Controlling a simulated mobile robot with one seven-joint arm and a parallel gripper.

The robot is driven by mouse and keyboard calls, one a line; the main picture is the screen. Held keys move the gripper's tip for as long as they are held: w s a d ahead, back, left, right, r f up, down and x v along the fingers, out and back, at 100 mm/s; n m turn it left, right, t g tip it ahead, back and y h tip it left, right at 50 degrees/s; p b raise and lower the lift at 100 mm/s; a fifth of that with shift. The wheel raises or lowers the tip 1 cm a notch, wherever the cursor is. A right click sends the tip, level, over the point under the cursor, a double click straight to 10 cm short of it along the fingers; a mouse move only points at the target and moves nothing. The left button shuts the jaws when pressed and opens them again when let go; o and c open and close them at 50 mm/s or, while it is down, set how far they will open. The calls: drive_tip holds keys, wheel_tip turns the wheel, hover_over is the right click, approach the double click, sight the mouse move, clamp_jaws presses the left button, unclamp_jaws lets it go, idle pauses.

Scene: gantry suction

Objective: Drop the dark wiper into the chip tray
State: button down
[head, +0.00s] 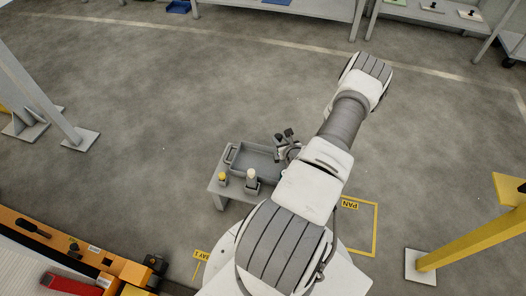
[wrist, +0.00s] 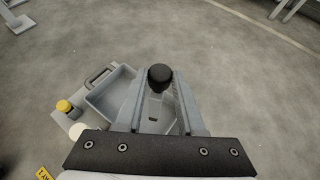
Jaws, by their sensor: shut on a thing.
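My gripper (wrist: 160,88) is shut on the dark wiper, whose round black knob (wrist: 160,74) shows between the fingertips in the wrist view. The rest of the wiper is hard to make out between the fingers. The chip tray (wrist: 97,77) is a grey, open tray with a handle at its left end; the fingers cover its right part. In the head view the chip tray (head: 236,172) sits on a low grey stand, and my gripper (head: 284,146) is at its right end, partly hidden by my arm. The height of the wiper over the tray is hard to tell.
A yellow-capped container (head: 222,179) and a white-topped one (head: 252,180) stand on the stand (head: 215,190) in front of the tray. A yellow post (head: 470,243) stands at right. Open floor lies beyond.

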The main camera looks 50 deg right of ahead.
drive_tip(key=w+f+b, duration=0.4)
drive_tip(key=w+f, duration=0.4)
drive_tip(key=f, duration=0.1)
drive_tip(key=shift+f+b, duration=0.1)
drive_tip(key=shift+b, duration=0.2)
drive_tip(key=c, duration=0.5)
unclamp_jaws()
